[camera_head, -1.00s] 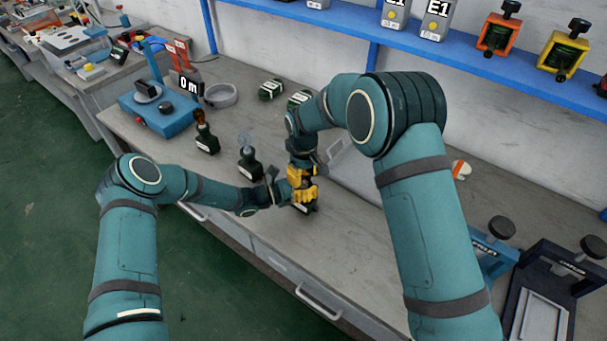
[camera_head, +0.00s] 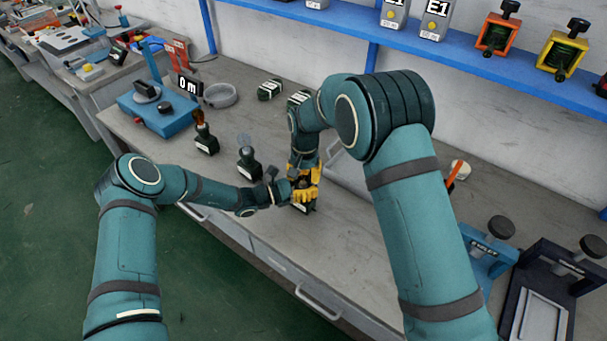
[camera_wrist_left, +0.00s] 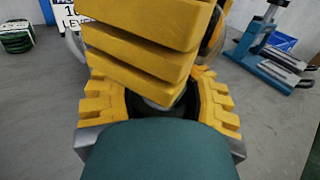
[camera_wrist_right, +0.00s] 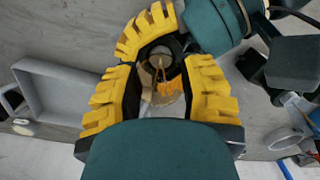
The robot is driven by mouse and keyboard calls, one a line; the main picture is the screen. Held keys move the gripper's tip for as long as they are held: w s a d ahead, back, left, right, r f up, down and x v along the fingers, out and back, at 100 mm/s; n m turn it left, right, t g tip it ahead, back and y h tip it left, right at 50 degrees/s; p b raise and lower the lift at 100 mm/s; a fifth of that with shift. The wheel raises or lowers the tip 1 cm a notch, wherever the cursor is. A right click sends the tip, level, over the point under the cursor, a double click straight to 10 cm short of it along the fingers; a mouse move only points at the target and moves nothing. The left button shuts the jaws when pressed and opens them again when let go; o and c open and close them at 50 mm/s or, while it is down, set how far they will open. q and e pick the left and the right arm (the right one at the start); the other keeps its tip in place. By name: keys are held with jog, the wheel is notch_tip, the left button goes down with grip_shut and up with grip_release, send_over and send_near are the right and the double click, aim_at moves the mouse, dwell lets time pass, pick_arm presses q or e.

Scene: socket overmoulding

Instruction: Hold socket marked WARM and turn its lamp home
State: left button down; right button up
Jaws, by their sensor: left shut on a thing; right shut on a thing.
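A dark socket (camera_head: 302,208) stands on the bench in front of me, mostly hidden by my grippers; its marking cannot be read. My left gripper (camera_head: 298,193) comes in from the left and is shut around the socket. The left wrist view shows its yellow fingers (camera_wrist_left: 160,105) on both sides of it. My right gripper (camera_head: 313,175) reaches down from above and is shut on a lamp.
Clamp fixtures (camera_head: 488,255) stand at right.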

jog(key=shift+w+r+m, duration=0.25)
jog(key=shift+r+m, duration=0.05)
jog(key=shift+m, duration=0.6)
jog(key=o, duration=1)
jog(key=shift+o, duration=1.2)
jog(key=shift+s+f, duration=0.15)
notch_tip(320, 180, up, 12)
jog(key=shift+s+d, duration=0.2)
